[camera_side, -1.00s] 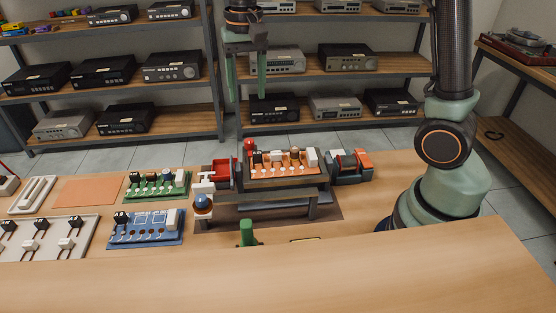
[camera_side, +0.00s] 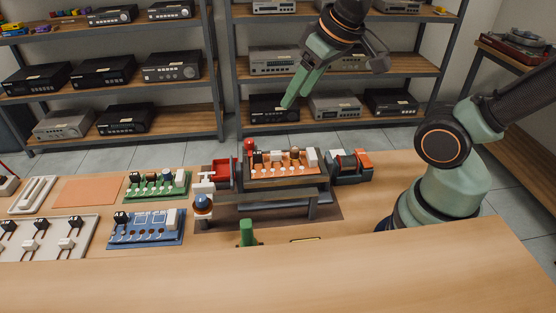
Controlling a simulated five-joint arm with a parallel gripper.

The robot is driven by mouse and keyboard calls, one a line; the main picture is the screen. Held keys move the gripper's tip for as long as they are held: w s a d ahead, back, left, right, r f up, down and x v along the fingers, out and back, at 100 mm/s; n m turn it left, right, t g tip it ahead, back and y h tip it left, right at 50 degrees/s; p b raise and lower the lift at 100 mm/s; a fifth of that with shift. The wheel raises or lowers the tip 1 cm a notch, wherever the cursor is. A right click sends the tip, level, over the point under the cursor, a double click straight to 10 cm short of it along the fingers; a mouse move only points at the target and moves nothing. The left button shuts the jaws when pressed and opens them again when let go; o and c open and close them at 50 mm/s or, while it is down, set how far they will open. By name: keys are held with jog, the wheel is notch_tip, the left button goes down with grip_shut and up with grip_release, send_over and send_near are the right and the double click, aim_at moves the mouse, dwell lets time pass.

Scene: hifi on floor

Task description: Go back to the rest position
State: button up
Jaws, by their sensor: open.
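My gripper (camera_side: 292,100) is high above the workbench (camera_side: 300,278), in front of the shelves. It is tilted, its green fingers pointing down and to the left. It is open and I see nothing between its fingers. It is well clear of the orange circuit board (camera_side: 283,163), which sits on the raised fixture (camera_side: 325,195) in the middle of the bench. My arm reaches out past the right edge of the picture and part of it is out of view.
A green board (camera_side: 157,185) and a blue board (camera_side: 146,228) lie left of the fixture. A red bin (camera_side: 222,173) and a grey-and-orange device (camera_side: 350,165) flank it. A white tray (camera_side: 85,245) is at the left. The bench front is bare.

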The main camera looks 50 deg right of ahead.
jog(key=o, duration=0.5)
jog(key=shift+s, duration=0.15)
jog(key=shift+o, duration=0.7)
jog(key=s+a+r+n+g, duration=0.1)
jog(key=a+n, duration=0.1)
jog(key=a, duration=0.4)
jog(key=s+a+r+n+g+y, duration=0.1)
jog(key=a+n, duration=0.1)
jog(key=a, duration=0.5)
jog(key=shift+a+r+n+g, duration=0.15)
jog(key=shift+r+n+g, duration=0.15)
jog(key=shift+r+g, duration=0.1)
jog(key=s+a+r+n+g+h, duration=0.1)
jog(key=s+a+n, duration=0.1)
jog(key=s+a, duration=0.3)
jog(key=s+a+r+n+g, duration=0.2)
jog(key=s+a+n, duration=0.15)
jog(key=a, duration=0.35)
notch_tip(320, 180, down, 10)
jog(key=shift+f+m, duration=0.15)
jog(key=shift+m, duration=0.3)
jog(key=shift+d, duration=0.1)
